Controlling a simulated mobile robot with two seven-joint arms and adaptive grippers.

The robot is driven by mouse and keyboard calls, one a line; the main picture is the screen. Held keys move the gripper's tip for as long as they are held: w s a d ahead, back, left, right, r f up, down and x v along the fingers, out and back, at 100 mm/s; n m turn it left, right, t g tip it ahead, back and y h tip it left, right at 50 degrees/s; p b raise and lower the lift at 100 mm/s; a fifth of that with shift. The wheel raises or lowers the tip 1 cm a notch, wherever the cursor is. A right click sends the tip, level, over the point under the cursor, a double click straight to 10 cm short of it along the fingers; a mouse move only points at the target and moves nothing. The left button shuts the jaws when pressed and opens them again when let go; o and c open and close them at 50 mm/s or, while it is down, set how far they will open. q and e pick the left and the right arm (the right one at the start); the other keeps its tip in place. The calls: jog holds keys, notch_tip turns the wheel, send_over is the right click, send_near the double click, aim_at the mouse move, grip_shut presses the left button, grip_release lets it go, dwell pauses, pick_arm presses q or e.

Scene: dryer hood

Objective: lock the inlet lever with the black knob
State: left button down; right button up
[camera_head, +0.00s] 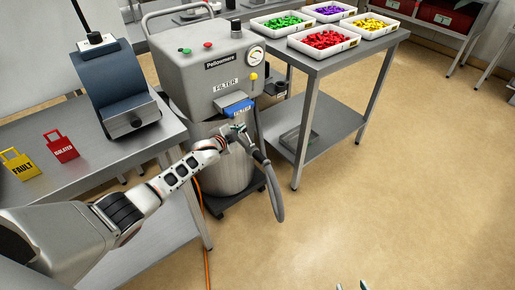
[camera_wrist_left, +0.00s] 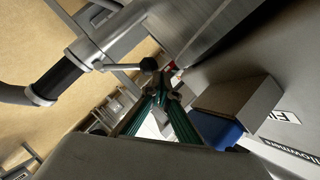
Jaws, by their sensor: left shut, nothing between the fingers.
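The inlet lever (camera_wrist_left: 122,67) is a thin metal rod with a round black knob (camera_wrist_left: 148,64) at its end, beside the metal inlet pipe in the left wrist view. My left gripper (camera_wrist_left: 163,82) is shut and empty, its green fingertips close to the knob; I cannot tell whether they touch it. In the head view the left gripper (camera_head: 240,132) is at the front of the dryer hopper (camera_head: 212,68), just below the blue filter handle (camera_head: 238,107). The lever is too small to make out there. Only two tips of my right gripper (camera_head: 351,286) show at the bottom edge, apart.
A grey hose (camera_head: 277,195) hangs beside the left gripper. A table (camera_head: 316,64) with trays of coloured pellets stands right of the dryer. A bench (camera_head: 95,160) with red and yellow tags lies under my left arm. The floor at right is clear.

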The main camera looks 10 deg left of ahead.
dwell(0.6)
pick_arm(q)
jog(key=v, duration=0.7)
jog(key=shift+s, duration=0.25)
jog(key=shift+a, duration=0.1)
dwell(0.4)
jog(key=s+d+f+n+g, duration=0.1)
jog(key=s+d+f, duration=0.25)
jog(key=s, duration=0.35)
jog(key=s+d+f+n+h, duration=0.1)
jog(key=s+d+f+n, duration=0.1)
jog(key=s+f, duration=0.35)
jog(key=s+d+f+n+g, duration=0.1)
jog(key=s+d+f, duration=0.15)
jog(key=s, duration=0.65)
jog(key=s+n+g, duration=0.1)
jog(key=s+n, duration=0.4)
jog(key=s, duration=1.4)
jog(key=shift+a+f+n+y+p, duration=0.2)
jog(key=shift+n+y+p, duration=0.1)
jog(key=shift+p, duration=0.05)
